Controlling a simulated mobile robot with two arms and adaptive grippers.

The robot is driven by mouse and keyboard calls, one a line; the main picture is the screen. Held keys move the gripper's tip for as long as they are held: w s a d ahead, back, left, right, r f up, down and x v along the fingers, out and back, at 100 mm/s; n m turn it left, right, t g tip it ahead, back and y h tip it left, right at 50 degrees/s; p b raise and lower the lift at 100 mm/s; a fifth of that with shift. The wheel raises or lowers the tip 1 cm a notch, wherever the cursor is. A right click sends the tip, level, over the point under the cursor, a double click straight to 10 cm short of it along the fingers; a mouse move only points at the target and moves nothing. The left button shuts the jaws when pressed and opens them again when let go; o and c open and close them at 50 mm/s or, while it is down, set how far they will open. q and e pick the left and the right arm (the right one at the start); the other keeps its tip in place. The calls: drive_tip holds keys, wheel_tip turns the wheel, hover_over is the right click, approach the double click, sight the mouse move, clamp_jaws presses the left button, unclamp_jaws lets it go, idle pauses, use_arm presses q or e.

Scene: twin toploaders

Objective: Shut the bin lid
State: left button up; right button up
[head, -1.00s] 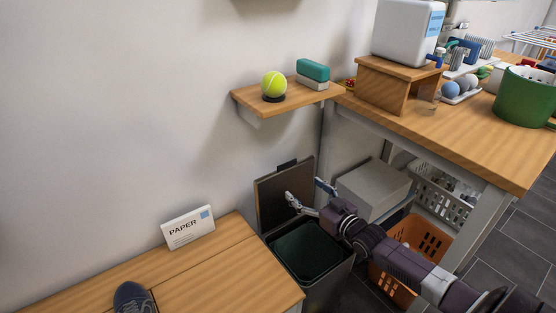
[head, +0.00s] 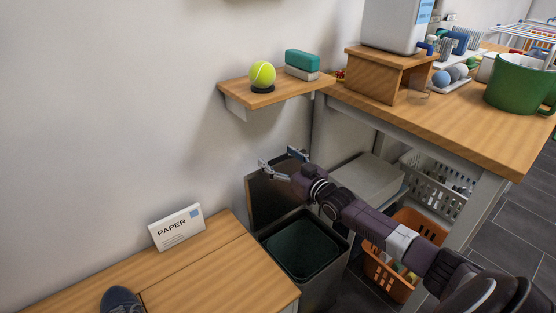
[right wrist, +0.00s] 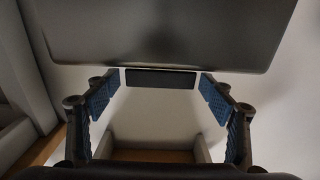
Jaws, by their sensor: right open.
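The bin (head: 338,262) stands open on the floor with a dark liner (head: 300,247) inside. Its lid (head: 262,202) is raised, nearly upright near the wall. In the right wrist view the lid (right wrist: 165,30) is a grey panel across the top, with a dark tab (right wrist: 160,78) at its lower edge. My right gripper (head: 281,160) is open and empty at the lid's top edge. In the right wrist view its blue-padded fingers (right wrist: 160,92) are spread to either side of the tab; I cannot tell whether they touch the lid. My left gripper is not in view.
A wooden bench (head: 215,275) with a PAPER sign (head: 177,228) and a shoe (head: 122,300) is left of the bin. A shelf (head: 245,97) with a tennis ball (head: 262,74) is above. A worktable (head: 460,125), grey box (head: 362,180) and orange basket (head: 385,275) are right.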

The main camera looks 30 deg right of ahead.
drive_tip(key=c, duration=1.7)
drive_tip(key=shift+f+b, duration=0.15)
drive_tip(key=shift+b, duration=0.15)
